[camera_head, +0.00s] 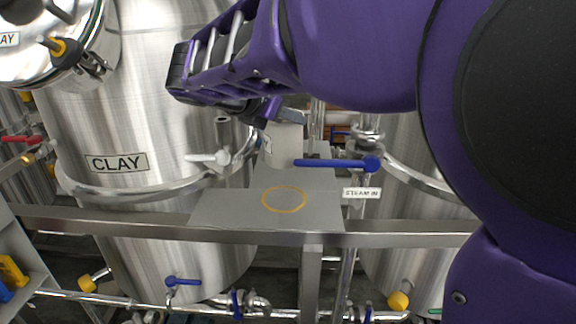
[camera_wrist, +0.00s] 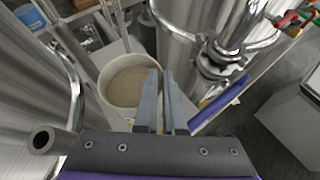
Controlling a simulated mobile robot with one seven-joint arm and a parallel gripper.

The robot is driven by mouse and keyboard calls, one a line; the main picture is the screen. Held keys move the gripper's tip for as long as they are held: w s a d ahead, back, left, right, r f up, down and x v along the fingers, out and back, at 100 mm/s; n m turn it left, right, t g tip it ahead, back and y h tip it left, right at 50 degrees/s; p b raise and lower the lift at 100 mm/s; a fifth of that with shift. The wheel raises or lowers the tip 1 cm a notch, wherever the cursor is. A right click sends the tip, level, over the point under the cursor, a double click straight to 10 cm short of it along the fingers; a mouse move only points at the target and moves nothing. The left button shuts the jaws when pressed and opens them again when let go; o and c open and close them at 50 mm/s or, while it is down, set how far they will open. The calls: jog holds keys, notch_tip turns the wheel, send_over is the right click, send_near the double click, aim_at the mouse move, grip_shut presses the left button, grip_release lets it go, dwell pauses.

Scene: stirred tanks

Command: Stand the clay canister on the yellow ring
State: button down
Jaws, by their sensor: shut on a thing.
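The clay canister (camera_head: 284,146) is a pale, open-topped cylinder. In the wrist view it is a white-rimmed pot (camera_wrist: 104,92) with beige powder inside. My gripper (camera_head: 288,118) is shut on its rim; in the wrist view the two fingers (camera_wrist: 160,98) pinch the near right wall. The canister hangs upright or nearly so. The yellow ring (camera_head: 284,186) is a thin circle marked on the grey plate in the head view, with nothing on it. The canister appears behind and above the ring; its exact height is unclear. The ring is not visible in the wrist view.
A steel tank labelled CLAY (camera_head: 118,163) stands left of the grey plate (camera_head: 225,207), with another tank (camera_head: 385,220) to the right. A blue-handled valve (camera_head: 335,164) and a "STEAM IN" sign (camera_head: 361,193) are close on the canister's right. A pale lever (camera_head: 208,157) is on its left.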

notch_tip(320, 180, down, 10)
jog(key=b, duration=0.3)
dwell(0.3)
jog(key=shift+f, duration=0.1)
jog(key=c, duration=1.3)
grip_release()
jog(key=shift+s, duration=0.1)
